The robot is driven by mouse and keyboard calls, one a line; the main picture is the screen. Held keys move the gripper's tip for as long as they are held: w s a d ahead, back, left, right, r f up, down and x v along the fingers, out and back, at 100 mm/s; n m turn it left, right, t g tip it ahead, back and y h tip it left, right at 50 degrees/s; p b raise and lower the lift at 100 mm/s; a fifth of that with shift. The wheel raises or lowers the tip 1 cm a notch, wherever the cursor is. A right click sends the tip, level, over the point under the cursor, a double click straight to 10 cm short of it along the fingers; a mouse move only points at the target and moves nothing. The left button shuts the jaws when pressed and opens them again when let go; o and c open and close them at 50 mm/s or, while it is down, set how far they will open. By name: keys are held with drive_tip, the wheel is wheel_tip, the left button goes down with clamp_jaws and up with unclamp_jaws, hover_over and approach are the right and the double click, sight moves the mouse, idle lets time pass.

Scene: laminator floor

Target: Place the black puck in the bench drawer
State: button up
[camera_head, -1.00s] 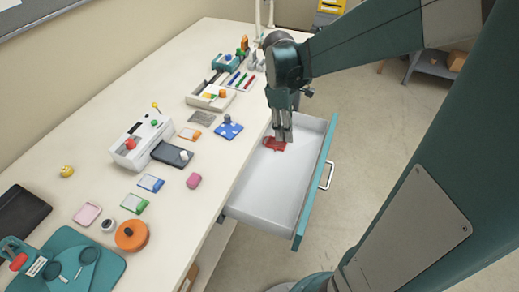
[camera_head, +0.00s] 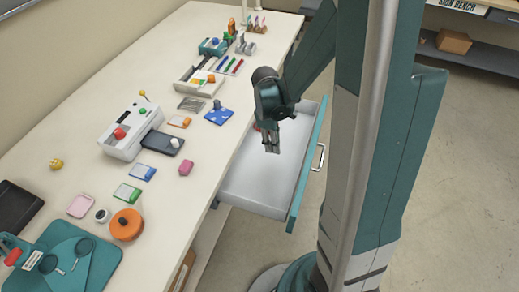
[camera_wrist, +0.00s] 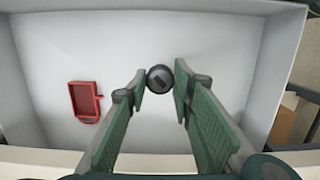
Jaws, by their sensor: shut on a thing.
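The black puck (camera_wrist: 160,78) is round and dark, and sits between the fingertips of my gripper (camera_wrist: 159,92) in the wrist view. My gripper (camera_head: 271,150) is shut on it, and the fingers point down over the open bench drawer (camera_head: 258,192). In the head view I cannot make out the puck at the fingertips. The drawer is white inside with a teal front, and its white floor (camera_wrist: 200,45) lies below the puck in the wrist view. The gap between puck and floor is hard to judge.
A red tray-like item (camera_wrist: 85,100) lies in the drawer, mostly hidden by my gripper in the head view. The rest of the drawer floor is bare. The bench top (camera_head: 60,130) beside it holds a white laminator (camera_head: 128,135), an orange disc (camera_head: 126,224) and several small items.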

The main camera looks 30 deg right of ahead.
drive_tip(key=shift+f, duration=0.25)
drive_tip(key=shift+f, duration=0.15)
drive_tip(key=b, duration=0.2)
hover_over(274, 164)
drive_tip(key=shift+w+a+f, duration=0.1)
drive_tip(key=shift+a+f, duration=0.05)
drive_tip(key=shift+f, duration=1.35)
drive_tip(key=shift+w+a+f, duration=0.1)
drive_tip(key=shift+f, duration=1.4)
drive_tip(key=shift+f+b, duration=0.45)
drive_tip(key=shift+f, duration=1.4)
drive_tip(key=shift+f, duration=0.2)
drive_tip(key=o, duration=0.9)
drive_tip(key=shift+c, duration=0.2)
drive_tip(key=shift+r, duration=0.25)
